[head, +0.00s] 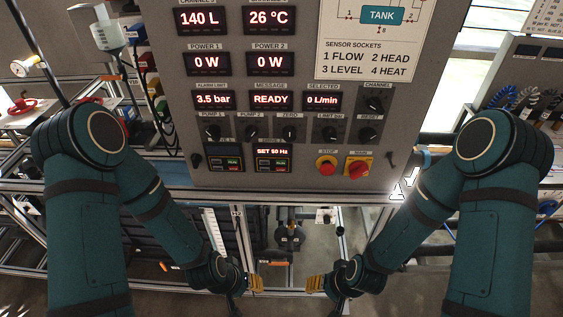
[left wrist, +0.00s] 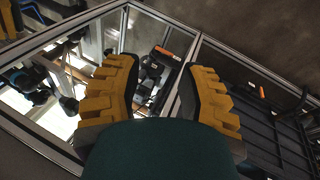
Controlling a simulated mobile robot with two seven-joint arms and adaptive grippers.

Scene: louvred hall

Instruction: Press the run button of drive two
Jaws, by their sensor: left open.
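Drive two (head: 274,151), on the lower part of the grey control panel, has a lit display reading SET 50 Hz. A small green button (head: 283,161), apparently its run button, sits below the display, above a red one. A similar unit, drive one (head: 224,157), is to its left with a dark display. My left gripper (head: 256,284) is low in front of and below the panel, well apart from the drives. In the left wrist view its yellow fingers (left wrist: 158,95) are spread with nothing between them. My right gripper (head: 316,283) is opposite it; its opening is unclear.
Black knobs (head: 251,132) sit above the drives. A red stop button (head: 326,165) and a red-yellow main switch (head: 358,167) are to their right. The message display (head: 271,99) reads READY. Metal frames (head: 250,212) lie below the panel. Space before the drives looks clear.

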